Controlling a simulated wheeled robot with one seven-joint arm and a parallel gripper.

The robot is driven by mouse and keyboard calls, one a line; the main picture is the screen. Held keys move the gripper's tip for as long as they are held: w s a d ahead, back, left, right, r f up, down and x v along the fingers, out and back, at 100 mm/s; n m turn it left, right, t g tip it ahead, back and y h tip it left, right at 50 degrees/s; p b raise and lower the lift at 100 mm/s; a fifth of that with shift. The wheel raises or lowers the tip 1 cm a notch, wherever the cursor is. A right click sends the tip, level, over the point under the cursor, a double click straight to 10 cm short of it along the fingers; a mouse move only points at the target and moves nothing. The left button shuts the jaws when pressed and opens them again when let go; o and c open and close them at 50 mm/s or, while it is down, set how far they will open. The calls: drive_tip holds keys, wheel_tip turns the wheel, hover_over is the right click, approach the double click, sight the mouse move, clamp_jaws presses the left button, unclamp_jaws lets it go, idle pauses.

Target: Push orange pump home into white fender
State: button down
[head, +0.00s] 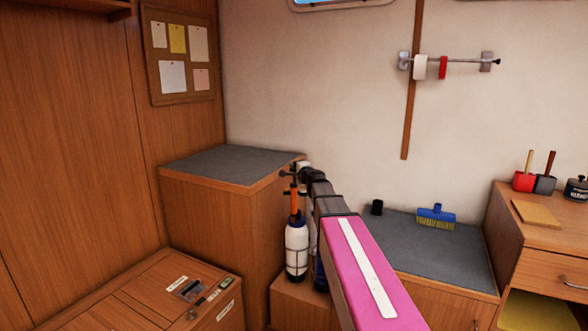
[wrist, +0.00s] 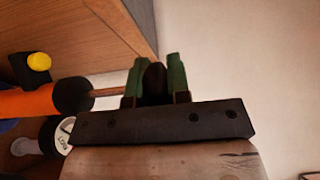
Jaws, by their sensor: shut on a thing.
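The white fender (head: 297,240) stands upright in a dark rack, left of my arm in the head view. The orange pump (head: 294,206) is upright at the fender's top, its orange barrel showing above it. How deep its lower end sits I cannot tell. In the wrist view the orange barrel (wrist: 25,103) lies at the left edge, with a black cap and a thin rod. My gripper (wrist: 155,82) has green fingertips shut on the pump's black handle (wrist: 154,84). In the head view my gripper (head: 293,176) is small and dark above the pump.
A grey-topped wooden cabinet (head: 230,165) stands close left of the pump. Other bottle-like things stand beside the fender, partly hidden by my arm. A grey counter (head: 425,255) with a blue brush (head: 437,217) is at right. A wooden locker (head: 150,290) is at lower left.

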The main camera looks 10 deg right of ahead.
drive_tip(key=shift+f, duration=0.1)
idle(0.3)
drive_tip(key=c, duration=1)
unclamp_jaws()
drive_tip(key=v, duration=1)
drive_tip(key=shift+s, duration=0.4)
drive_tip(key=shift+d, duration=0.15)
